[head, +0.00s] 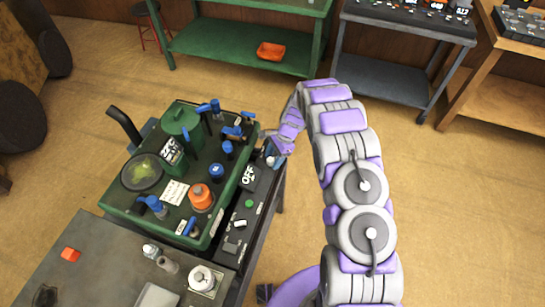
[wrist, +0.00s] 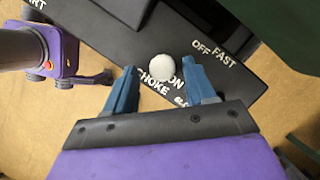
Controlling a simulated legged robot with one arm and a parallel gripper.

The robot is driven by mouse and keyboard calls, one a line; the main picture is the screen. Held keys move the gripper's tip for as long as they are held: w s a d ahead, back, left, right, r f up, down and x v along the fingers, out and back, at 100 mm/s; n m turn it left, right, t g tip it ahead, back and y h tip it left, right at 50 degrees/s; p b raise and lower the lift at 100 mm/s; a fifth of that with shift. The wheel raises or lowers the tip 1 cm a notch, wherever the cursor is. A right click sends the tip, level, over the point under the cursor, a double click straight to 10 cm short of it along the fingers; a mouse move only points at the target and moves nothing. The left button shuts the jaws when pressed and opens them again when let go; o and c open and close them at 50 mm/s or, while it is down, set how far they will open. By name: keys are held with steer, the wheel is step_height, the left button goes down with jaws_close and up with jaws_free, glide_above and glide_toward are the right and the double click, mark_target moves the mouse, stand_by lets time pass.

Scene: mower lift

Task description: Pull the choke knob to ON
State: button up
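The choke knob is a round white knob (wrist: 162,68) on a black control panel (wrist: 105,42), beside white lettering that reads CHOKE and ON. My gripper (wrist: 163,72) is open, with one blue finger on each side of the knob and a gap to each in the picture. I cannot tell how far the fingertips are above the panel. In the head view my gripper (head: 277,154) is at the far end of the black panel (head: 262,197) on the green mower unit (head: 157,151). My gripper largely hides the knob there.
Blue levers and an orange cap (head: 201,197) stand on the green unit left of my gripper. A grey table (head: 95,262) with small bottles is in front of it. A green bench (head: 235,45) with an orange tray (head: 270,51) stands behind. Open floor lies to the right.

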steer(key=shift+a, duration=0.1)
steer(key=shift+w+r, duration=0.15)
steer(key=shift+r, duration=0.3)
steer(key=p+v, duration=0.3)
steer(key=v, duration=1.3)
steer(key=shift+d+r, duration=0.2)
steer(key=shift+d, duration=0.1)
